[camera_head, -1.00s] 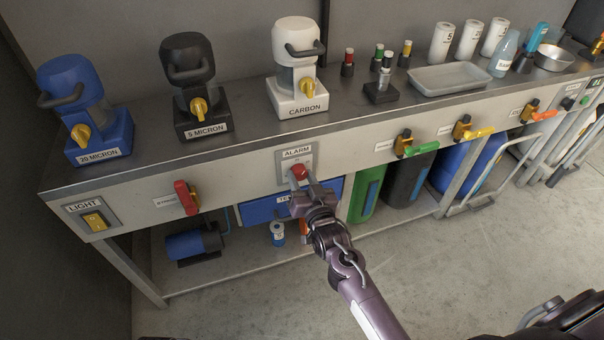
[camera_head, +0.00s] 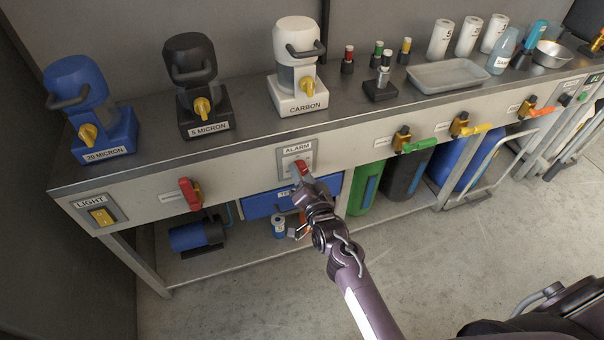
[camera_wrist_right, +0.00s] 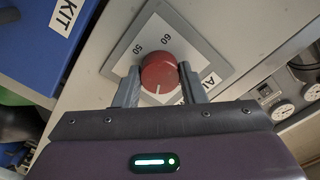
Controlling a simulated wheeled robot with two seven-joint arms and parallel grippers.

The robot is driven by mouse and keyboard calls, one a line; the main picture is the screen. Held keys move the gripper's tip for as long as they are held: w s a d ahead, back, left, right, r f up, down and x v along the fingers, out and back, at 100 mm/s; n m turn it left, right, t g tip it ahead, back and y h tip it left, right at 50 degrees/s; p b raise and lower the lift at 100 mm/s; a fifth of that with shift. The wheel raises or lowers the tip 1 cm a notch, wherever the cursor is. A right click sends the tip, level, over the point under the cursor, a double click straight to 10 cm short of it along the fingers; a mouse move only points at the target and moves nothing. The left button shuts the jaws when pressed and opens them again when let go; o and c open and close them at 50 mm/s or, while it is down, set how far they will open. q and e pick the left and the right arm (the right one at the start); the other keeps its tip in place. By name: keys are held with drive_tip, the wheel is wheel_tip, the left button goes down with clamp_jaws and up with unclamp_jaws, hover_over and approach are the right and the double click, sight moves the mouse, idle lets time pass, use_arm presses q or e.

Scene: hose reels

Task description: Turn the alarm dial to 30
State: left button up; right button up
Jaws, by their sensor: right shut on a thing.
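The alarm dial is a round red knob (camera_wrist_right: 160,72) on a grey plate (camera_wrist_right: 190,35) under the ALARM label (camera_head: 297,149), on the front panel of the bench. In the right wrist view the numbers 50 and 60 show on the plate, and a white pointer line is on the knob's near side. The other numbers are hidden behind my gripper. My right gripper (camera_wrist_right: 158,85) is shut on the red knob, one finger on each side. In the head view the knob (camera_head: 300,169) is partly covered by that gripper. My left gripper is not in view.
A red valve handle (camera_head: 190,194) and a yellow light switch (camera_head: 101,216) are left of the dial. A blue drawer or box (camera_head: 268,204) marked KIT is below it. Green (camera_head: 428,142) and yellow (camera_head: 478,131) handles are to the right. The floor in front is clear.

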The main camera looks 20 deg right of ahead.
drive_tip(key=o, duration=1)
use_arm(q)
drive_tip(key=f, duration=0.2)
drive_tip(key=p, duration=0.1)
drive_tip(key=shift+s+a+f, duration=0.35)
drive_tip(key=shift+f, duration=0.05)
use_arm(e)
drive_tip(key=s, duration=0.7)
drive_tip(key=shift+s+d, duration=0.15)
drive_tip(key=shift+s, duration=0.25)
